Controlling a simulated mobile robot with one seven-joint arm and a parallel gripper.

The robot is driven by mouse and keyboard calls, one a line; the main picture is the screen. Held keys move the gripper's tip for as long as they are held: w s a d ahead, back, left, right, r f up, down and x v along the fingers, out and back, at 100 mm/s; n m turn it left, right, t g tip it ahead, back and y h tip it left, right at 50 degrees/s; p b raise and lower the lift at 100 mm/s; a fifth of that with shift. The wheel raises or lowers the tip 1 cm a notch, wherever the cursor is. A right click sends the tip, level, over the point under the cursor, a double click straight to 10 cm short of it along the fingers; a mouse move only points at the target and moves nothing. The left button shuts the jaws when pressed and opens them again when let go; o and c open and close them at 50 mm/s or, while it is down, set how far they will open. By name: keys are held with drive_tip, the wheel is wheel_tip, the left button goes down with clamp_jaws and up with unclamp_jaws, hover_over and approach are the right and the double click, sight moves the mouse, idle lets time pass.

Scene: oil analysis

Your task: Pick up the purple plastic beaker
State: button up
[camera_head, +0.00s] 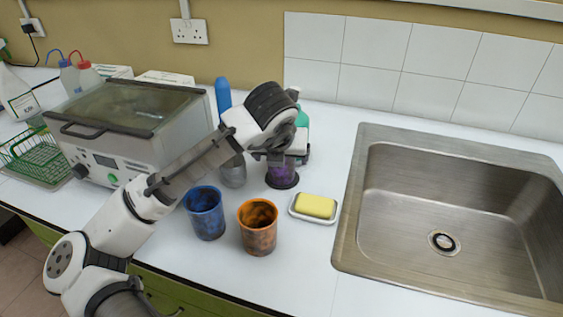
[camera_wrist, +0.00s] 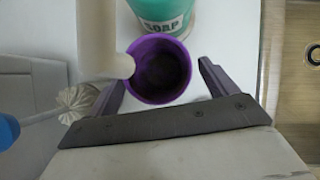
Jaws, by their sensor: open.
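The purple plastic beaker (camera_head: 282,174) stands upright on the white worktop, to the left of the sink and behind the yellow sponge. In the head view my gripper (camera_head: 276,156) is over it and hides its upper part. In the wrist view the beaker (camera_wrist: 160,92) is seen from above, its round mouth lying between the two fingers of my gripper (camera_wrist: 160,87). The fingers are spread wide, one on each side. I cannot tell how far down the beaker's wall they reach.
A green soap bottle (camera_wrist: 162,12) stands right behind the beaker, its cream spout (camera_wrist: 102,50) over the rim. A blue beaker (camera_head: 204,213), an orange beaker (camera_head: 258,230) and a sponge (camera_head: 315,206) are in front. The sink (camera_head: 440,205) is right; a lidded machine (camera_head: 150,150) is left.

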drive_tip(key=shift+w+f, duration=0.3)
drive_tip(key=shift+f, duration=0.15)
drive_tip(key=c, duration=1.1)
drive_tip(key=shift+c, duration=0.2)
drive_tip(key=shift+r, duration=0.1)
drive_tip(key=shift+s+d+r, duration=0.15)
drive_tip(key=shift+s+r, duration=0.05)
drive_tip(key=shift+r, duration=0.2)
wheel_tip(320, 180, up, 6)
drive_tip(key=shift+b, duration=0.4)
drive_tip(key=s+d, duration=0.3)
drive_tip(key=s, duration=0.2)
drive_tip(key=s+d+b, duration=0.1)
drive_tip(key=s+d, duration=0.3)
drive_tip(key=s, duration=0.2)
drive_tip(key=s+d+b, duration=0.1)
drive_tip(key=s+d, duration=0.2)
drive_tip(key=s, duration=0.2)
drive_tip(key=shift+s+d, duration=0.2)
drive_tip(key=shift+d, duration=0.15)
